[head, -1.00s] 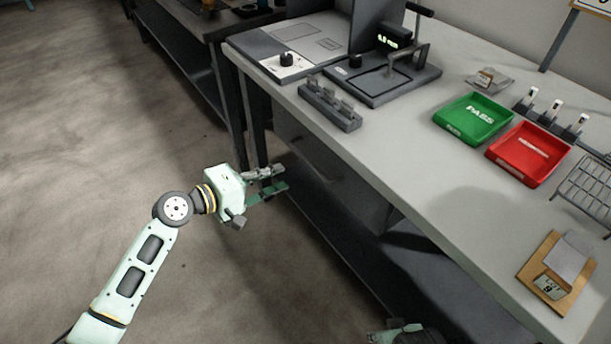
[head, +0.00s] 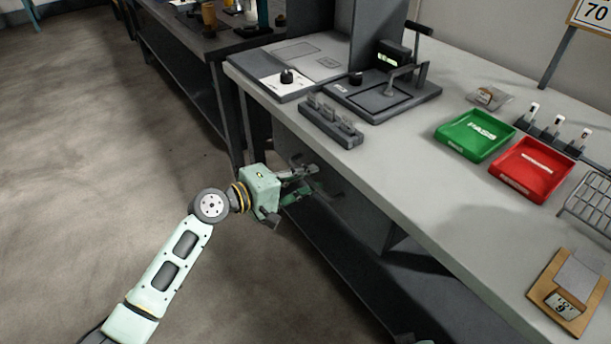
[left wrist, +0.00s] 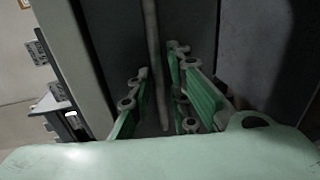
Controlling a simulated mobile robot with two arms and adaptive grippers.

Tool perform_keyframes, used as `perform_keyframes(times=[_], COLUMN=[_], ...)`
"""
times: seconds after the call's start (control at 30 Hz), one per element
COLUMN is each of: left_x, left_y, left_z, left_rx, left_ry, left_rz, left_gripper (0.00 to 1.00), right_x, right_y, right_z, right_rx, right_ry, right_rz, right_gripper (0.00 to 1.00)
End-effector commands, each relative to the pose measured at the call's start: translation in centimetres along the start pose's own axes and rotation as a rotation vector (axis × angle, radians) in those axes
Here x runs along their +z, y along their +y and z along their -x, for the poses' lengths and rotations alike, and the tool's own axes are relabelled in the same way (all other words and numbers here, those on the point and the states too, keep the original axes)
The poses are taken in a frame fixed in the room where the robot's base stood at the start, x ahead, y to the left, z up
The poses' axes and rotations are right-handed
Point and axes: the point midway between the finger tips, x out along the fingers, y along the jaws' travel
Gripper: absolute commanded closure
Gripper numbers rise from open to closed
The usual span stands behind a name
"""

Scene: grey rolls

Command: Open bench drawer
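The bench drawer (head: 345,208) is a dark grey front under the left part of the light grey bench top, and it looks closed. My left gripper (head: 306,180) is at the drawer front, below the bench edge, and partly hides it. In the left wrist view, the drawer handle (left wrist: 153,55) is a thin grey bar running between the two green fingers of my left gripper (left wrist: 160,105). The fingers are apart, with gaps visible beside the bar.
The bench top (head: 420,190) overhangs the drawer. On it are a grey fixture (head: 385,95), a green tray (head: 475,135) and a red tray (head: 530,170). A second dark bench (head: 225,42) stands behind at the left. The floor (head: 100,170) at left is clear.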

Motion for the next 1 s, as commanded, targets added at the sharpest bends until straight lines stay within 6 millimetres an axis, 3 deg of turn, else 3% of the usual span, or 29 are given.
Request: perform_keyframes(times=[0.07, 0.23, 1.0], left_x=[0.0, 0.0, -0.02], left_y=[0.01, 0.0, -0.18], left_z=[0.01, 0.03, 0.6], left_rx=[0.0, 0.0, -0.002], left_ry=[0.0, 0.0, 0.0], left_rz=[0.0, 0.0, 0.001], left_gripper=[0.85, 1.0, 1.0], right_x=[0.01, 0.0, 0.04], right_y=[0.01, 0.01, 0.02], right_z=[0.01, 0.0, -0.24], right_rx=[0.0, 0.0, 0.0], right_ry=[0.0, 0.0, 0.002], right_rz=[0.0, 0.0, 0.0], right_gripper=[0.6, 0.6, 0.6])
